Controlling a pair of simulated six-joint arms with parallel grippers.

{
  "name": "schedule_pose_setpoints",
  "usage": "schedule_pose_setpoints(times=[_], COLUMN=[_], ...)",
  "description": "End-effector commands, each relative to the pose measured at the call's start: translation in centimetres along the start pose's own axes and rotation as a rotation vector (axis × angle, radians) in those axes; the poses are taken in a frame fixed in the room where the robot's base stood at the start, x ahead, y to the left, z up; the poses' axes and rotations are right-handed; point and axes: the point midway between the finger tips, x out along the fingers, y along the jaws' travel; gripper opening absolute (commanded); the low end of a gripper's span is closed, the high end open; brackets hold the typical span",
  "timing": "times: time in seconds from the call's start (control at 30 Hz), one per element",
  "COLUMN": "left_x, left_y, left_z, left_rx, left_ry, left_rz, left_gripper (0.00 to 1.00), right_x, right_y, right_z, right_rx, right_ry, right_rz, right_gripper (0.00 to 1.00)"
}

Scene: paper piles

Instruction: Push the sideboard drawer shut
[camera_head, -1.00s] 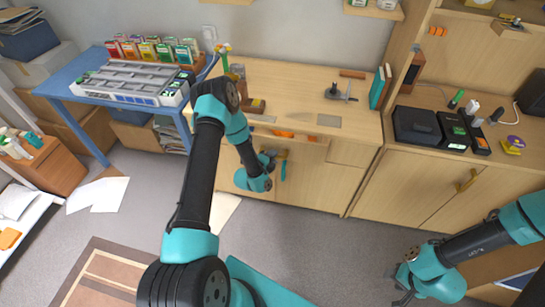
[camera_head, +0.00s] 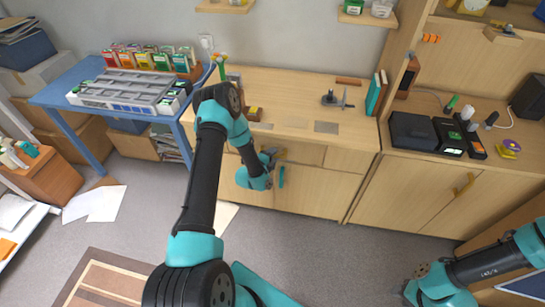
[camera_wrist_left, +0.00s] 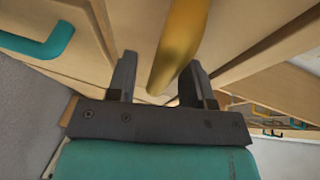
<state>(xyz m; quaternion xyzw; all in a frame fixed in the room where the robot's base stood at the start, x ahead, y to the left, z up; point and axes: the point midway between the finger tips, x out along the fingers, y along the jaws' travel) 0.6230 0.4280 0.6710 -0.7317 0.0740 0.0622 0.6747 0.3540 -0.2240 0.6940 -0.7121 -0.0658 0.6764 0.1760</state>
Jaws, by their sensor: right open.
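The wooden sideboard (camera_head: 325,200) stands against the back wall. Its drawer front (camera_head: 308,154) looks flush or nearly flush under the top; the drawer's inside is hidden. My left gripper (camera_head: 272,157) is at the drawer's brass handle (camera_head: 282,154). In the left wrist view the gripper (camera_wrist_left: 160,82) is open, with its two fingers on either side of the brass handle (camera_wrist_left: 180,45) and a gap beside it. Whether it touches the handle or front is unclear. My right gripper (camera_head: 408,290) is open and low at the right, away from the sideboard.
Below the drawer is a door with a teal handle (camera_head: 281,177). A tool stand (camera_head: 333,98) and books (camera_head: 375,93) are on the top. A blue table (camera_head: 85,100) stands left, and a cabinet (camera_head: 420,185) stands right. Papers (camera_head: 95,203) lie on the floor.

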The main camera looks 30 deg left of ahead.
Motion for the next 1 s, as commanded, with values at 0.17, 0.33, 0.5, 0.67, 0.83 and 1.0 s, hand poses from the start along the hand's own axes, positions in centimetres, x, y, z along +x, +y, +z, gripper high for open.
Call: schedule_pose_setpoints(times=[0.17, 0.33, 0.5, 0.67, 0.83, 1.0], left_x=[0.0, -0.4, -2.0, -4.8, -8.1, -11.4], left_y=[0.0, 0.0, 0.0, 0.0, 0.0, 0.1], left_z=[0.0, 0.0, 0.1, 0.1, 0.1, 0.1], left_rx=[0.0, 0.0, -0.001, -0.001, -0.002, -0.003], left_ry=[0.0, 0.0, -0.001, -0.001, -0.002, -0.002], left_rz=[0.0, 0.0, 0.001, 0.002, 0.001, 0.003], left_gripper=[0.47, 0.47, 0.47, 0.47, 0.47, 0.47], right_x=[0.0, 0.0, 0.0, 0.0, 0.0, 0.0], right_y=[0.0, 0.0, 0.0, 0.0, 0.0, 0.0], right_z=[0.0, 0.0, 0.0, 0.0, 0.0, 0.0], right_rx=[0.0, 0.0, 0.0, 0.0, 0.0, 0.0], right_ry=[0.0, 0.0, 0.0, 0.0, 0.0, 0.0], right_rz=[0.0, 0.0, 0.0, 0.0, 0.0, 0.0], right_gripper=[0.43, 0.43, 0.43, 0.43, 0.43, 0.43])
